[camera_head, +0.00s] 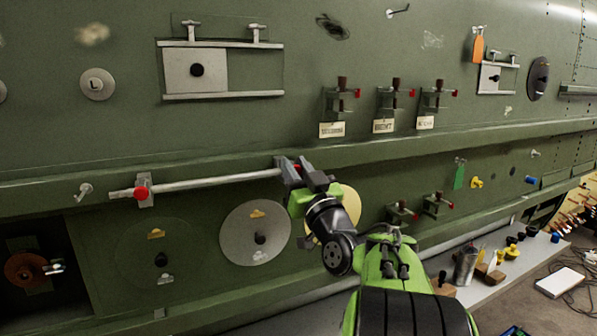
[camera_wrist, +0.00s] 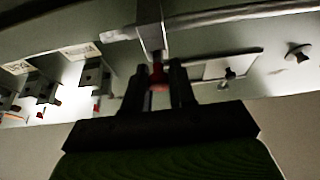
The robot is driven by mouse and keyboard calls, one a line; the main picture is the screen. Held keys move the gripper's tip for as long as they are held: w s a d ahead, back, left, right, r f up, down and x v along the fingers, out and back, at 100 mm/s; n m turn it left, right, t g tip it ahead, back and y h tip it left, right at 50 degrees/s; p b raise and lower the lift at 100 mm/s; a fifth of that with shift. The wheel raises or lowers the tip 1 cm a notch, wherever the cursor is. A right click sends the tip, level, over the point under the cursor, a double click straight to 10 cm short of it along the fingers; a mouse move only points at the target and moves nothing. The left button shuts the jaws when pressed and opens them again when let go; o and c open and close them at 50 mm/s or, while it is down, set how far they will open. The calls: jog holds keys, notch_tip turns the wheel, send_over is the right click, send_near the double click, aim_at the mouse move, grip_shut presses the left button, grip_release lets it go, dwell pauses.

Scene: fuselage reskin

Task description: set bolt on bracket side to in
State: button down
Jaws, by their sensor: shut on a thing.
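A long pale bar (camera_head: 215,183) runs along the green wall between two brackets. The left bracket (camera_head: 146,184) has a red knob (camera_head: 139,193) on its side. The right bracket (camera_head: 288,172) is partly hidden by my gripper (camera_head: 306,174). In the wrist view, my gripper (camera_wrist: 158,83) is shut on a red knob (camera_wrist: 158,74) just below the right bracket (camera_wrist: 150,32). The bar (camera_wrist: 250,12) also shows at the top right there. I take the red knob as the bolt's end; how far in the bolt sits is hidden.
Three labelled clamps with red knobs (camera_head: 384,97) are on the wall to the upper right. Round plates (camera_head: 255,232) lie below the bar. A green ledge (camera_head: 400,148) runs along the wall. A low bench (camera_head: 465,290) with small parts stands at the lower right.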

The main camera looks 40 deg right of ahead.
jog(key=c, duration=1.2)
grip_release()
jog(key=shift+c, duration=0.2)
jog(key=shift+o, duration=0.7)
jog(key=shift+w, duration=0.25)
jog(key=shift+s, duration=0.15)
jog(key=b+v, duration=0.8)
jog(key=v, duration=0.7)
jog(key=shift+s+f+b, duration=0.15)
jog(key=shift+s+b, duration=0.1)
jog(key=shift+b, duration=0.1)
